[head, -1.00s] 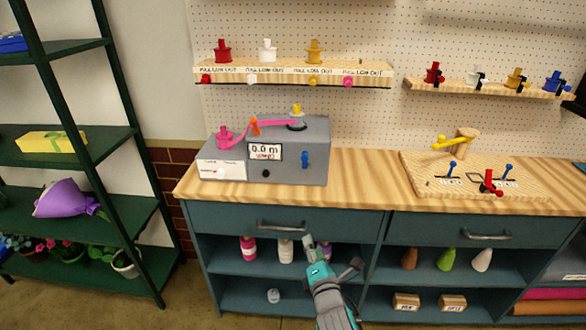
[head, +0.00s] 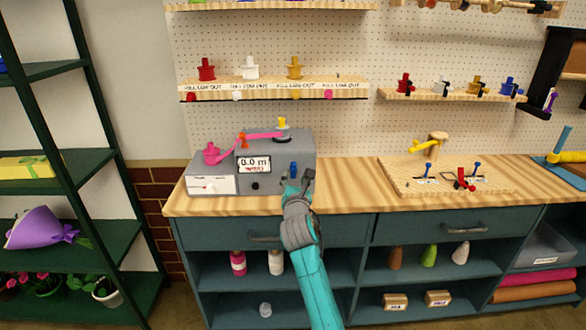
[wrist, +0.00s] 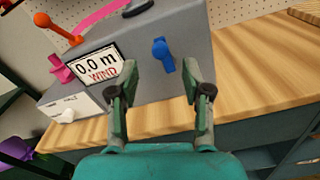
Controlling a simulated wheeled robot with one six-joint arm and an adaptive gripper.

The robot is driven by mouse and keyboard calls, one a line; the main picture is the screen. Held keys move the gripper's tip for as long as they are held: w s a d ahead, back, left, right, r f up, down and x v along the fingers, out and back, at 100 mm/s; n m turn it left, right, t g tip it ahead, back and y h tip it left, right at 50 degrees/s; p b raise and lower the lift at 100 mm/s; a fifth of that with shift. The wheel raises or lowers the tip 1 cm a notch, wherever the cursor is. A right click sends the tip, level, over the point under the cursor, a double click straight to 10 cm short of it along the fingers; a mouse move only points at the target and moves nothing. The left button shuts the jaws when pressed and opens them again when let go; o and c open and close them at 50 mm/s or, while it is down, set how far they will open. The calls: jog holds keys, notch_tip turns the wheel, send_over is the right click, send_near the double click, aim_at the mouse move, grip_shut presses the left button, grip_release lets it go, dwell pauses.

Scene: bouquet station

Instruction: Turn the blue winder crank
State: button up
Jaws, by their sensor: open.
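The grey winder box (head: 290,145) stands on the left part of the wooden counter. Its blue crank (head: 294,170) is on the front face, right of a display reading 0.0 m with a red word under it. In the wrist view the blue crank (wrist: 162,52) shows as a knob with a short arm, between and beyond my fingertips. My gripper (head: 298,184) is open in front of the box's lower right front. In the wrist view its two fingers (wrist: 161,85) are apart and empty, and I see no contact with the crank.
A pink ribbon (head: 262,136) runs over the box top from a pink spool (head: 211,153), past an orange post (head: 244,141). A wooden board with small levers (head: 445,178) lies on the counter to the right. Bare counter (head: 348,180) lies between.

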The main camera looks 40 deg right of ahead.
aim_at(294, 168)
jog(key=x, duration=0.7)
grip_shut()
